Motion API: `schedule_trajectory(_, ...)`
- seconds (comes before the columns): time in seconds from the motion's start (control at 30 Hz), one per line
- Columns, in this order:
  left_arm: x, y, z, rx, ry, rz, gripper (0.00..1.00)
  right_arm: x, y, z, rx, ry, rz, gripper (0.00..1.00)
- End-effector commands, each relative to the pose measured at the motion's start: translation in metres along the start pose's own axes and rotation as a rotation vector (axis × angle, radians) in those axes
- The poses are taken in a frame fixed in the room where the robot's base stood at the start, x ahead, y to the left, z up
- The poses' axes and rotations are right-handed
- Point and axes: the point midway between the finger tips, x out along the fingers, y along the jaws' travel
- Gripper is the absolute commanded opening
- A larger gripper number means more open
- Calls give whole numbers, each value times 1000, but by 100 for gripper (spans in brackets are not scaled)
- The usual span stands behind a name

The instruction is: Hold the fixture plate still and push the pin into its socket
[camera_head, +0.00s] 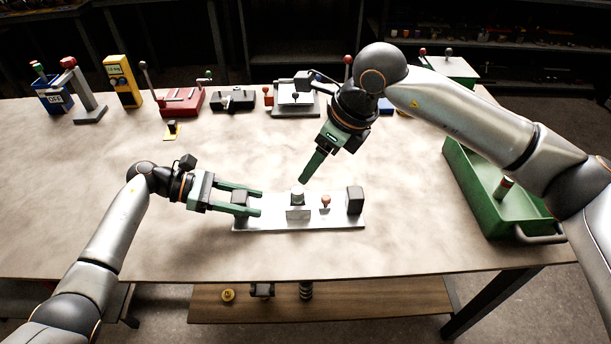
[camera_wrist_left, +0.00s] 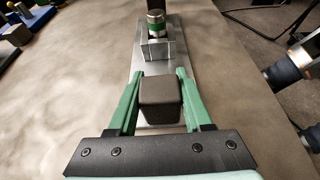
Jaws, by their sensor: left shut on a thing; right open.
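The silver fixture plate (camera_head: 270,224) lies on the workbench, with a dark block at each end. My left gripper (camera_head: 259,202) is shut on the plate's left block (camera_head: 239,199); the left wrist view shows this block (camera_wrist_left: 160,98) between the green fingers (camera_wrist_left: 157,95). A grey cylinder (camera_head: 298,197), apparently the pin, stands upright mid-plate behind a small bracket (camera_head: 298,214). It shows a green band in the left wrist view (camera_wrist_left: 156,24). Its depth in a socket cannot be told. My right gripper (camera_head: 303,180) is open, pointing down just above the cylinder, apparently apart from it.
A small red-brown knob (camera_head: 326,200) and the right dark block (camera_head: 355,200) are on the plate. A green tray (camera_head: 467,180) holding a small cylinder (camera_head: 504,187) stands at the right. Several fixtures line the back edge. The bench's left and front are clear.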

Motion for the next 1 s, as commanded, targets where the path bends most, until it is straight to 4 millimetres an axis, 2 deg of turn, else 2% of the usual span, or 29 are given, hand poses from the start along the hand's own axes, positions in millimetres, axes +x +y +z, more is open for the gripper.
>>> schedule_trajectory(0.03, 3, -4, -8, -10, 11, -10, 0, -9, 0, 0, -1, -1, -2, 62)
schedule_trajectory(0.2, 3, -4, -8, -10, 11, -10, 0, -27, 0, 0, -1, 0, 0, 62)
schedule_trajectory(0.63, 3, -4, -7, -10, 11, -10, 0, -31, 0, 0, 0, 0, 1, 62)
schedule_trajectory(0.67, 3, -4, -7, -10, 11, -10, 51, -31, 0, 0, 0, 0, 1, 62)
schedule_trajectory(1.0, 1, -2, -3, -4, 5, -4, 89, -31, 0, 0, -1, 1, 1, 62)
